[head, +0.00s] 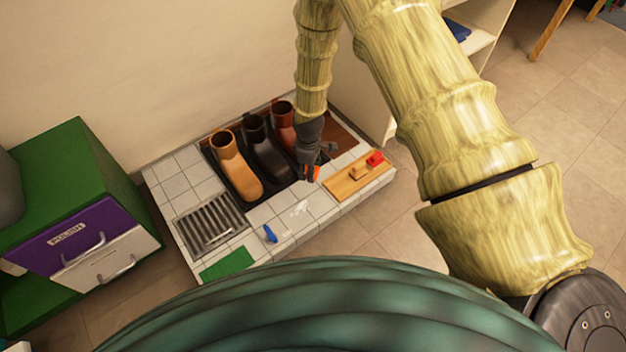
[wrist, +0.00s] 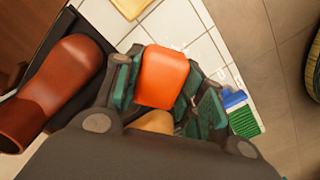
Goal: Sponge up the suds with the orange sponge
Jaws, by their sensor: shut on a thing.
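My gripper (head: 311,174) is over the tiled platform, just right of the boots, with its fingers shut on the orange sponge (head: 315,172). In the wrist view the sponge (wrist: 163,77) sits between the two dark green fingers (wrist: 160,92). The suds (head: 299,209) show in the head view as a small white patch on the tiles, below and slightly left of the gripper. The gripper and sponge are apart from the suds in that picture; the sponge's height above the tiles is hard to tell.
Tan (head: 236,167), black (head: 265,148) and red-brown (head: 284,124) boots stand on a dark tray. A wooden board (head: 345,188) with a red piece lies right. A drain grate (head: 210,222), blue item (head: 270,233) and green mat (head: 227,263) lie left and front.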

